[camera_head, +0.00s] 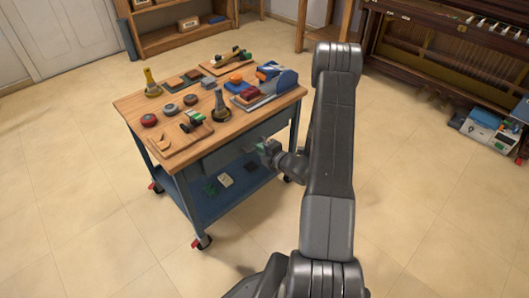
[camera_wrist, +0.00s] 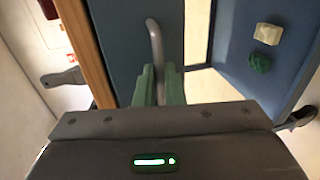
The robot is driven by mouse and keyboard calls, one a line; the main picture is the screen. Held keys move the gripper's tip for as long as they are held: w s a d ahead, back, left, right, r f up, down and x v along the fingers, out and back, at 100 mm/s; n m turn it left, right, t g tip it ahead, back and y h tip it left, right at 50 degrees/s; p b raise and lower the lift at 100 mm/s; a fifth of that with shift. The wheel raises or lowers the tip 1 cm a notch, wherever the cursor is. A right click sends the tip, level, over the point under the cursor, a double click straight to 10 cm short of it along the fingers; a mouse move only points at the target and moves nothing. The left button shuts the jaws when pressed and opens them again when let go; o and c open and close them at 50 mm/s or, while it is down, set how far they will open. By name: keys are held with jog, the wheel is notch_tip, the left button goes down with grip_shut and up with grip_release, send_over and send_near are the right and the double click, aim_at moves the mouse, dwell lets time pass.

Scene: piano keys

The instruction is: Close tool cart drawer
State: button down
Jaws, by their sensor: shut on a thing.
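The tool cart (camera_head: 125,103) has a wooden top and a blue-grey frame on casters. Its drawer (camera_head: 225,150) is a dark panel under the tabletop. In the wrist view the blue drawer front (camera_wrist: 120,40) lies beside the wooden top edge (camera_wrist: 84,45). A grey bar handle (camera_wrist: 155,40) stands out from it. My gripper (camera_head: 266,151) is at the right part of the drawer front. In the wrist view its green fingers (camera_wrist: 161,80) are shut on the handle, hiding its lower end. I cannot tell how far the drawer stands out.
Several tools, discs and a blue machine (camera_head: 272,82) lie on the cart top. The lower shelf (camera_head: 210,205) holds small green and pale blocks. A piano (camera_head: 440,50) stands at the back right, a wooden shelf (camera_head: 165,38) behind. The floor around the cart is clear.

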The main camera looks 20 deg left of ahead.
jog(key=shift+w+a, duration=0.2)
jog(key=shift+a, duration=0.35)
jog(key=c, duration=1.5)
grip_release()
jog(key=shift+a, duration=0.1)
jog(key=shift+c, duration=0.2)
jog(key=p+v, duration=0.2)
jog(key=v, duration=1.2)
jog(key=shift+a, duration=0.1)
